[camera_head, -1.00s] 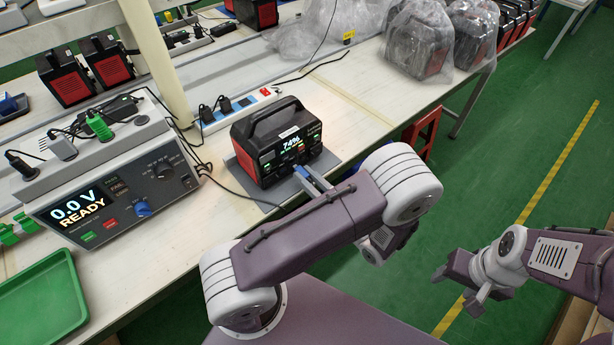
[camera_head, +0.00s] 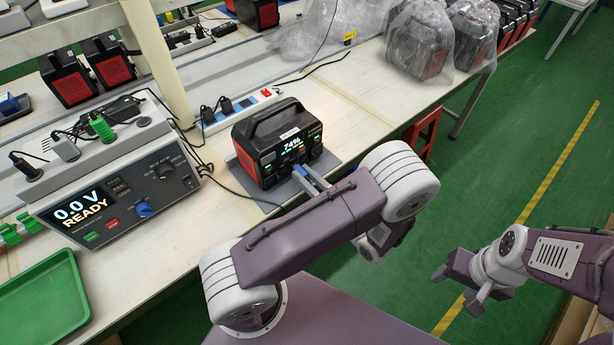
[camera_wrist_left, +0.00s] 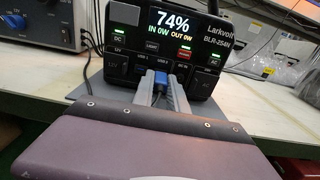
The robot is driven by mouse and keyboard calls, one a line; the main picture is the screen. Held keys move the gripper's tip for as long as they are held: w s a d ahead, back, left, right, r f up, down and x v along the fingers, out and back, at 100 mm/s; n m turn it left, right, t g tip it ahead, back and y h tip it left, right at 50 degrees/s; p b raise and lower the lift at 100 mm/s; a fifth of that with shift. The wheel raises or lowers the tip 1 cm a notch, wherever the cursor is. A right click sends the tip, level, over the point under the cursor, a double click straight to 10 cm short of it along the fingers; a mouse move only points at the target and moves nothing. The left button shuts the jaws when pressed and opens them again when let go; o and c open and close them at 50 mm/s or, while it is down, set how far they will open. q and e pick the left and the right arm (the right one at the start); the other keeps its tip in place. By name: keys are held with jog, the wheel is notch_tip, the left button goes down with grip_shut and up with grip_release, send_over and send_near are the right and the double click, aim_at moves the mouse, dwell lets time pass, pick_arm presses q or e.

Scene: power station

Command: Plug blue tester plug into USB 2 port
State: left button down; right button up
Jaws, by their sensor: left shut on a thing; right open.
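The power station (camera_head: 278,142) is a black and red box with a handle, on a grey mat on the bench. Its screen reads 74%, and the left wrist view shows its front panel (camera_wrist_left: 205,70) with labelled USB ports. My left gripper (camera_wrist_left: 160,85) is shut on the blue tester plug (camera_wrist_left: 159,80), in front of the panel's middle. The plug points at the USB row, below the labels; whether it is in a port is hidden by the fingers. In the head view the left gripper (camera_head: 306,178) is at the station's front. My right gripper (camera_head: 464,298) is open and empty above the floor.
A grey tester (camera_head: 118,190) reading 0.0 V READY stands left of the station, with plugs and cables on top. A green tray (camera_head: 45,300) lies at the front left. A power strip (camera_head: 240,110) lies behind. Bagged units (camera_head: 420,45) stand at the back right.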

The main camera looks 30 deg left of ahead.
pick_arm(q)
jog(key=shift+w+a, duration=0.15)
jog(key=shift+a, duration=0.2)
dwell(0.5)
jog(key=c, duration=1.3)
grip_release()
jog(key=shift+o, duration=0.2)
jog(key=v, duration=0.9)
jog(key=shift+p, duration=0.4)
